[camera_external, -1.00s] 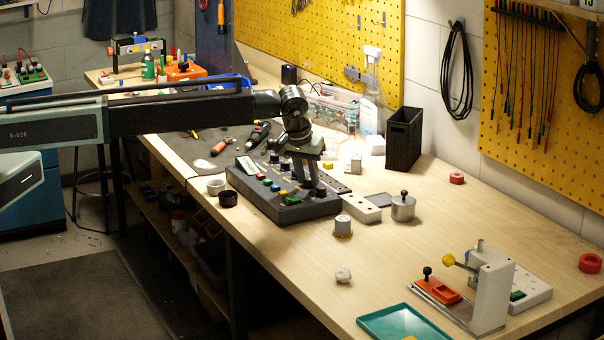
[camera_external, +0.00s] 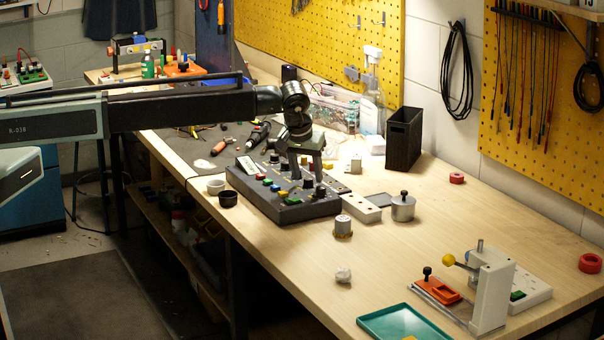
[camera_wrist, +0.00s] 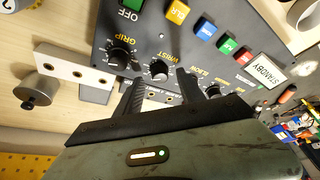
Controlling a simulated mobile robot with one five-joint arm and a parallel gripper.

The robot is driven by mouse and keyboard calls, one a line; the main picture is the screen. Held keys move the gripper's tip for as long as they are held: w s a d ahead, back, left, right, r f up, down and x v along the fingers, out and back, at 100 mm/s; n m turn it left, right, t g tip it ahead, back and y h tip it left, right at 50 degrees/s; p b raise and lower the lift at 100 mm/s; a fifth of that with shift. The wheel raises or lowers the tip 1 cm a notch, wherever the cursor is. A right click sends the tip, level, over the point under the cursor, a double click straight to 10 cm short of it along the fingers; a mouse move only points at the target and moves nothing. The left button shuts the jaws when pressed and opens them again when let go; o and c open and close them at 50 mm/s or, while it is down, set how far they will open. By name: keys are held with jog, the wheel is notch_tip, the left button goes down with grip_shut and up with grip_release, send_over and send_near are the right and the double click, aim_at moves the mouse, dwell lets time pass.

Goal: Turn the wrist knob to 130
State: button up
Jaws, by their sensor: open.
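The dark control panel (camera_external: 290,212) lies on the bench. Its black wrist knob (camera_wrist: 158,70), under the label WRIST, shows in the wrist view between the grip knob (camera_wrist: 121,56) and the elbow knob (camera_wrist: 213,91). The pointer setting is too small to read. My gripper (camera_wrist: 160,82) is open, with its two dark fingers spread and nothing held. In the wrist view the wrist knob appears between and just beyond the fingertips, apart from them. In the outside view my gripper (camera_external: 305,173) hangs above the panel, fingers pointing down.
Colored buttons (camera_wrist: 204,26) and a white STANDBY display (camera_wrist: 265,71) are on the panel. A white block with holes (camera_external: 361,207) and a grey lidded pot (camera_external: 403,208) stand to its right.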

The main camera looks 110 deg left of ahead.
jog(key=p+v, duration=0.5)
jog(key=v, duration=0.1)
jog(key=shift+r, duration=0.25)
jog(key=shift+d, duration=0.15)
